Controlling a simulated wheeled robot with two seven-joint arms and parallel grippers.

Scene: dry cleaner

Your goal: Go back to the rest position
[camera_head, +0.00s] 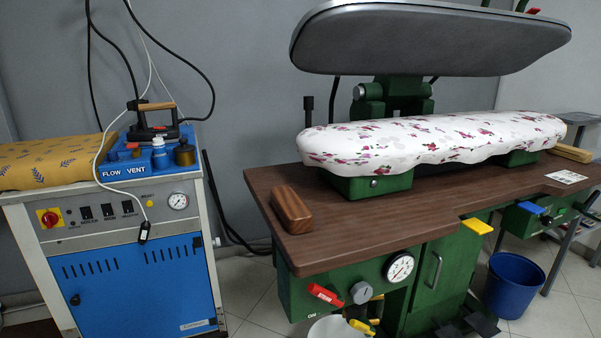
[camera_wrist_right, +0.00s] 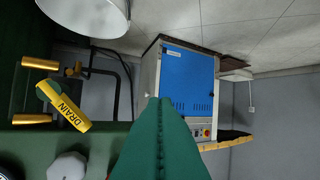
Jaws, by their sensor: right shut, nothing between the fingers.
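My right gripper (camera_wrist_right: 161,101) shows in the right wrist view as a green, tapering pair of fingers with a seam between them. It is shut and empty, with nothing between the fingertips. Neither gripper shows in the head view, and my left gripper is out of sight. In the wrist view the fingers overlap the picture of the blue-doored steam generator (camera_wrist_right: 188,78), which lies beyond them. The yellow drain lever (camera_wrist_right: 62,105) and green press body are at the left of that view.
The pressing machine's brown tabletop (camera_head: 266,180) holds a wooden block (camera_head: 291,209). A floral-covered board (camera_head: 425,139) sits under the raised grey press head (camera_head: 432,40). The steam generator (camera_head: 135,284) stands at left with an iron (camera_head: 153,123). A blue bucket (camera_head: 513,284) is at lower right.

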